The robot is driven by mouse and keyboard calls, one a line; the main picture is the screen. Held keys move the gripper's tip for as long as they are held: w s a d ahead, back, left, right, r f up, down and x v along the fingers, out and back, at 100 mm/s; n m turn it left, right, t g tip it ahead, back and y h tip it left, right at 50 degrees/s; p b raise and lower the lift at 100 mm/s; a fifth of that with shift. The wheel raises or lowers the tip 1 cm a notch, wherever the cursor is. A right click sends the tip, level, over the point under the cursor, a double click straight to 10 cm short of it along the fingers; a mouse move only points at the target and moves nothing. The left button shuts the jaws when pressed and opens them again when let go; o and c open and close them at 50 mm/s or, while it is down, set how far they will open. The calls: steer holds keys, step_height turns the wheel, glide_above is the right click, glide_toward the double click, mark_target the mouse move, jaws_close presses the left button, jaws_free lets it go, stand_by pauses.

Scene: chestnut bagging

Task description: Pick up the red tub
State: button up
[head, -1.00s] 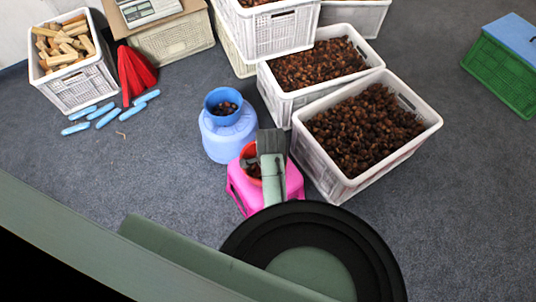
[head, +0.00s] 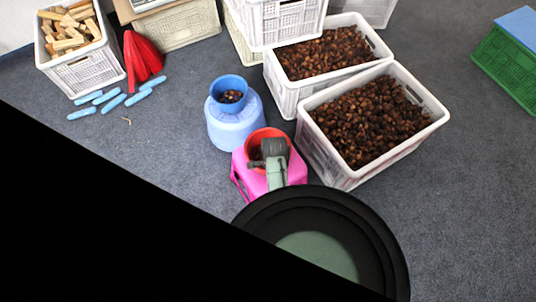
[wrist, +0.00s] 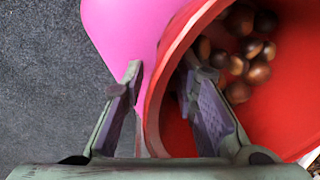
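The red tub (head: 256,135) sits on the pink stool (head: 240,172), with several brown chestnuts inside it. In the wrist view the tub (wrist: 205,30) fills the right side, with chestnuts (wrist: 240,60) near its upper right. My gripper (head: 268,158) is over the tub's near right part in the head view and hides some of it. In the wrist view my gripper (wrist: 160,68) is open, its fingers straddling the tub wall. The left finger is outside over the pink stool and the right finger is inside the tub. Gaps show beside the wall; contact is unclear.
A blue tub (head: 227,84) with chestnuts stands on a blue stool (head: 235,125) just behind. White crates (head: 340,178) of chestnuts stand close on the right. Light blue items (head: 112,103) and a red thing (head: 146,55) lie at the left.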

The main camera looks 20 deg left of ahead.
steer(key=shift+c, duration=0.2)
jaws_close()
stand_by(0.8)
